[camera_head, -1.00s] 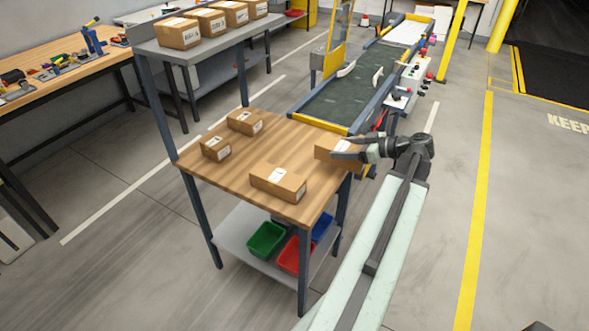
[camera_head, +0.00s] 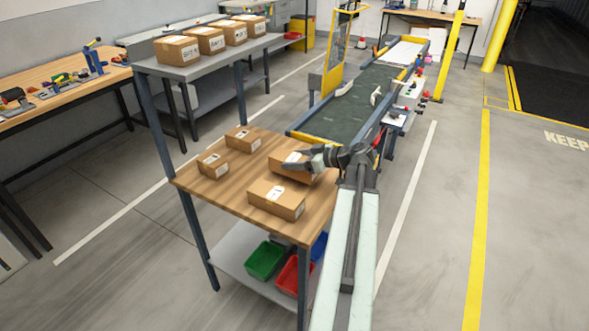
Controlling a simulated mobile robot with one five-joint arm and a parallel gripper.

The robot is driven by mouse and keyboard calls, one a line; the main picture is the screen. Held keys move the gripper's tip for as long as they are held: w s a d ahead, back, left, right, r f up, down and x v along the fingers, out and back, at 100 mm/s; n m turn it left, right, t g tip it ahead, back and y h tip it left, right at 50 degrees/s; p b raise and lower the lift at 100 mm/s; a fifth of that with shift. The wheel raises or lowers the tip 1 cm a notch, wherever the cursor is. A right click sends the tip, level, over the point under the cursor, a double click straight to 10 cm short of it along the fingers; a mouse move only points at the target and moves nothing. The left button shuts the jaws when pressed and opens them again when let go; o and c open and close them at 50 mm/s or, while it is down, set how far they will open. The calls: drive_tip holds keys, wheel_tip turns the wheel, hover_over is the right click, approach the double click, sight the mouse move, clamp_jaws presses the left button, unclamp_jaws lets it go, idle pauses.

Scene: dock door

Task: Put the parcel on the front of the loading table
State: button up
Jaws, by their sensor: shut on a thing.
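My gripper (camera_head: 308,160) is shut on a brown cardboard parcel (camera_head: 285,169) with a white label on its top. The held parcel is over the back right part of the wooden loading table (camera_head: 222,196). I cannot tell whether its underside touches the tabletop. My fingers hide part of its right side. Several other parcels rest on the table: one at the front right (camera_head: 277,197), a small one at the left (camera_head: 213,165) and one at the back left (camera_head: 243,138).
A conveyor (camera_head: 345,112) runs behind the table. Green (camera_head: 265,260) and red (camera_head: 290,277) bins stand on the lower shelf. The table's front left is bare.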

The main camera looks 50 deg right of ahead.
wheel_tip(320, 180, down, 3)
drive_tip(key=shift+f+b, duration=0.1)
drive_tip(key=shift+b, duration=1)
drive_tip(key=shift+r, duration=0.25)
drive_tip(key=shift+f, duration=0.25)
drive_tip(key=o, duration=1.7)
drive_tip(key=shift+r, duration=0.1)
drive_tip(key=shift+r, duration=0.1)
drive_tip(key=shift+s+r+p, duration=0.25)
drive_tip(key=shift+p, duration=0.25)
drive_tip(key=p+v, duration=0.4)
drive_tip(key=v, duration=0.7)
drive_tip(key=shift+s+d, duration=0.15)
drive_tip(key=shift+s, duration=0.15)
